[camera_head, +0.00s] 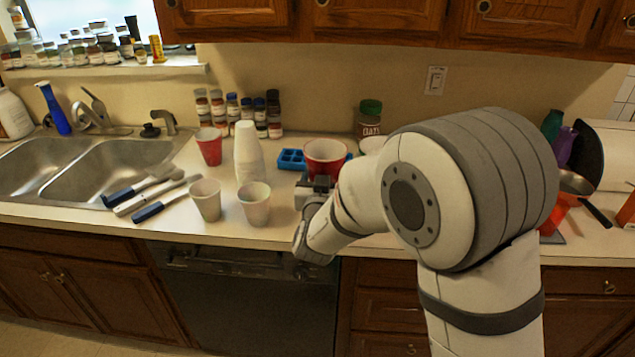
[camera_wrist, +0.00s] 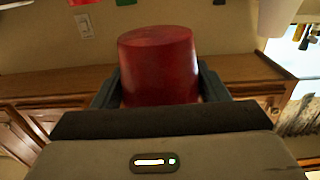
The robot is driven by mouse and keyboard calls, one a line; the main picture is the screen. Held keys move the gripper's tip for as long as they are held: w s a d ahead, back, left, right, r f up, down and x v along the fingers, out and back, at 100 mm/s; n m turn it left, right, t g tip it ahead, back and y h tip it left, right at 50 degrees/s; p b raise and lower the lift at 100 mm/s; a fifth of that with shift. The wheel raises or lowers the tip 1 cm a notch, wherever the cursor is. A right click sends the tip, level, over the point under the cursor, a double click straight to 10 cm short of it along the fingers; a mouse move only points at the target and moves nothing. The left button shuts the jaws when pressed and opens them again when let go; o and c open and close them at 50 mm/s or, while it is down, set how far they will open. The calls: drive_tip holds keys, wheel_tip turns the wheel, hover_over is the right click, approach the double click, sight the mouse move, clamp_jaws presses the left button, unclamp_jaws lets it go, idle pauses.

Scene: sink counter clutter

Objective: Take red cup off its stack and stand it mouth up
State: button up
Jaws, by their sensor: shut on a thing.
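A red cup (camera_head: 325,165) with a pale inside is held mouth up in the head view, right of the white cup stack (camera_head: 248,155). My gripper (camera_head: 318,184) is shut on it. In the wrist view, which is upside down, the red cup (camera_wrist: 160,65) sits between the two dark fingers of my gripper (camera_wrist: 160,88), its closed base toward the picture's top. Whether its base touches the counter is hidden by my gripper. A second red cup (camera_head: 209,146) stands left of the white stack.
Two pale cups, one left (camera_head: 206,200) and one right (camera_head: 255,203), stand near the counter's front edge. Spice jars (camera_head: 232,108) line the wall. Blue-handled utensils (camera_head: 150,190) lie by the sink (camera_head: 95,172).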

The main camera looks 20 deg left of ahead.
drive_tip(key=w+f+b, duration=0.1)
drive_tip(key=f+b, duration=0.3)
drive_tip(key=w+f+b, duration=0.2)
drive_tip(key=f+b, duration=0.3)
drive_tip(key=w+f+b, duration=0.2)
drive_tip(key=f+b, duration=0.2)
drive_tip(key=shift+w+d+f+b, duration=0.15)
drive_tip(key=shift+w+d+b, duration=0.05)
drive_tip(key=shift+d+b, duration=0.1)
drive_tip(key=shift+f+b, duration=0.65)
drive_tip(key=shift+b, duration=0.05)
drive_tip(key=shift+f+b, duration=0.5)
drive_tip(key=shift+b, duration=0.15)
drive_tip(key=o, duration=1)
